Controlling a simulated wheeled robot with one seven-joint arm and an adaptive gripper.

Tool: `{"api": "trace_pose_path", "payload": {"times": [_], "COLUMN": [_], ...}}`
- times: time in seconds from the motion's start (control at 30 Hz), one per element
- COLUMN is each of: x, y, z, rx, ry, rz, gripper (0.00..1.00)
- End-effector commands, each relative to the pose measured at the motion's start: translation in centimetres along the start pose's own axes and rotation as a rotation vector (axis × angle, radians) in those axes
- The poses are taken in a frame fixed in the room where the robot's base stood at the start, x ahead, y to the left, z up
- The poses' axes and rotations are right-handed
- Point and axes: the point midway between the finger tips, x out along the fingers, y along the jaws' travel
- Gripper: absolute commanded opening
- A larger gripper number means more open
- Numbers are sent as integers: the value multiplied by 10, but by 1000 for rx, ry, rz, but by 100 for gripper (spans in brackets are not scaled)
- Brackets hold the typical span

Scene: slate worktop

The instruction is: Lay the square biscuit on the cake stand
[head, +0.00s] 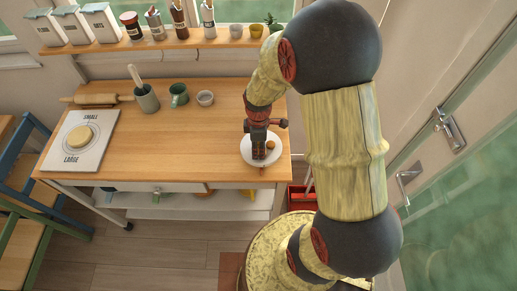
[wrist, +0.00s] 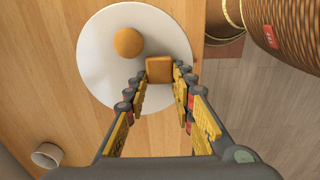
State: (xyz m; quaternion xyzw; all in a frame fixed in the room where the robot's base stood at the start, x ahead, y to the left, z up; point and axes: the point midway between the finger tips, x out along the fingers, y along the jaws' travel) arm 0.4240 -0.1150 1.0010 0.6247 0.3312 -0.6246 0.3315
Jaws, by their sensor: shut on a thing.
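My gripper (head: 259,153) points down over the white round disc, which I take to be the cake stand (head: 245,155), near the right end of the wooden worktop. In the wrist view the square biscuit (wrist: 159,69), orange-brown, sits between the fingertips, which are shut on it. It is over the lower right part of the white disc (wrist: 98,60). I cannot tell whether it touches the surface. A round biscuit (wrist: 128,41) lies on the disc beside it, apart from it; it also shows in the head view (head: 270,145). The gripper hides the square biscuit in the head view.
The middle front is clear.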

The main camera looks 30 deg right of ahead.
Motion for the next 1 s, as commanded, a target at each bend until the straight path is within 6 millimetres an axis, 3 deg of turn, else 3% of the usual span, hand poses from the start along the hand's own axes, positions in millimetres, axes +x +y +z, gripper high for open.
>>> {"api": "trace_pose_path", "payload": {"times": [0.2, 0.23, 0.53, 0.83, 1.0], "x": [4, 4, 3, 2, -13], "y": [0, 0, 0, 0, 0], "z": [0, 0, 0, 0, 0], "rx": [0, 0, 0, 0, 0], "ry": [0, 0, 0, 0, 1], "rz": [-1, -1, -1, -1, 2], "gripper": [13, 26, 43, 43, 43]}}
